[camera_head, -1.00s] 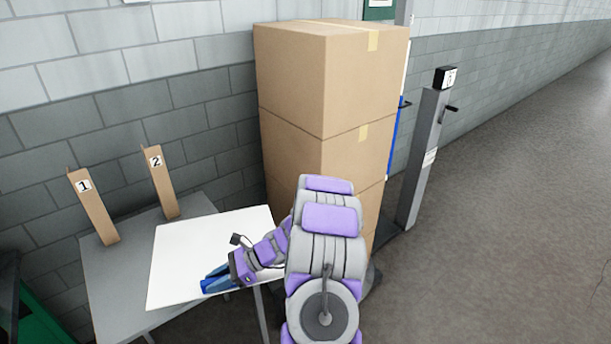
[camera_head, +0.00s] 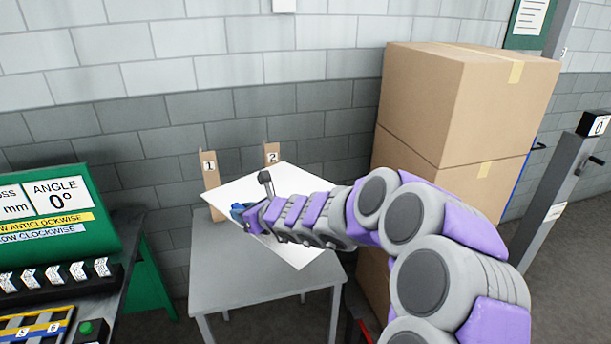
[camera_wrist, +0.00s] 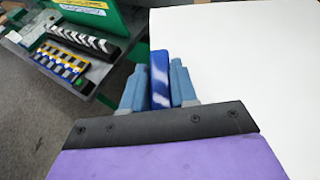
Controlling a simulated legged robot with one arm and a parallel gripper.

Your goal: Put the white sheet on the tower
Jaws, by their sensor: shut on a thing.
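The white sheet (camera_head: 295,187) is a flat, pale panel above the small grey table (camera_head: 232,284). It looks tilted, and I cannot tell whether it touches the table. In the wrist view the sheet (camera_wrist: 240,70) fills the right side. My gripper (camera_head: 240,212) is at the sheet's left part. In the wrist view my gripper (camera_wrist: 157,88) is shut on a blue, white-marked grip piece (camera_wrist: 160,78) at the sheet's edge. The tower (camera_head: 450,110) is a stack of brown cardboard boxes at right. My arm hides part of its lower boxes and part of the sheet.
Cardboard uprights marked 1 (camera_head: 210,185) and 2 (camera_head: 272,157) stand at the grey table's back. A green display board (camera_head: 60,215) and bench with racks are at left. A grey post (camera_head: 560,180) stands right of the boxes. A block wall runs behind.

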